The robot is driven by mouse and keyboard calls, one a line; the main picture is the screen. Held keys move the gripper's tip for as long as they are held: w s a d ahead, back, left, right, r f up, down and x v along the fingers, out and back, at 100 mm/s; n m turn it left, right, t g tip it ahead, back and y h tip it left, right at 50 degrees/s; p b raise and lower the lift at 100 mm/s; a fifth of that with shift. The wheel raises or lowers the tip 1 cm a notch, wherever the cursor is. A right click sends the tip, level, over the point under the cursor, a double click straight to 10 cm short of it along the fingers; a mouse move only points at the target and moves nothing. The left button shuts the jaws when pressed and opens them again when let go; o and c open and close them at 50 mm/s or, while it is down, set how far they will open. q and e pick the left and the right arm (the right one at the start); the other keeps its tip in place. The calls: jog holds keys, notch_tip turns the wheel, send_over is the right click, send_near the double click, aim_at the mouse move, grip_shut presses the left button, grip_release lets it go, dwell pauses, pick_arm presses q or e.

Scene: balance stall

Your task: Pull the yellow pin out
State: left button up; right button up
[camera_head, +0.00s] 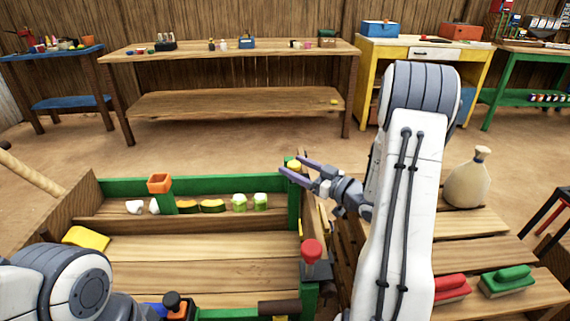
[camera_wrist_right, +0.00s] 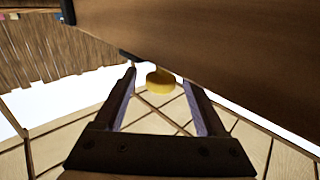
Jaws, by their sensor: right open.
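The yellow pin (camera_head: 294,165) shows its round yellow head at the top of a green post, at the far right corner of the wooden box. My right gripper (camera_head: 289,164) is open, with its two purple-grey fingers at the pin's head. In the right wrist view the yellow pin (camera_wrist_right: 160,80) lies between the tips of my open right gripper (camera_wrist_right: 159,77), with gaps visible on both sides. Its shaft is hidden. My left arm enters at the lower left, but its gripper is out of view.
A red knob (camera_head: 312,251) stands on the box's right side. The green-edged box (camera_head: 130,186) holds several small items along its back. A brown board (camera_wrist_right: 220,50) lies close above the right gripper in the wrist view. A sack (camera_head: 467,182) and brushes (camera_head: 508,281) sit at right.

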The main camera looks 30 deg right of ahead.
aim_at(289, 163)
jog(key=shift+x, duration=1.95)
grip_shut()
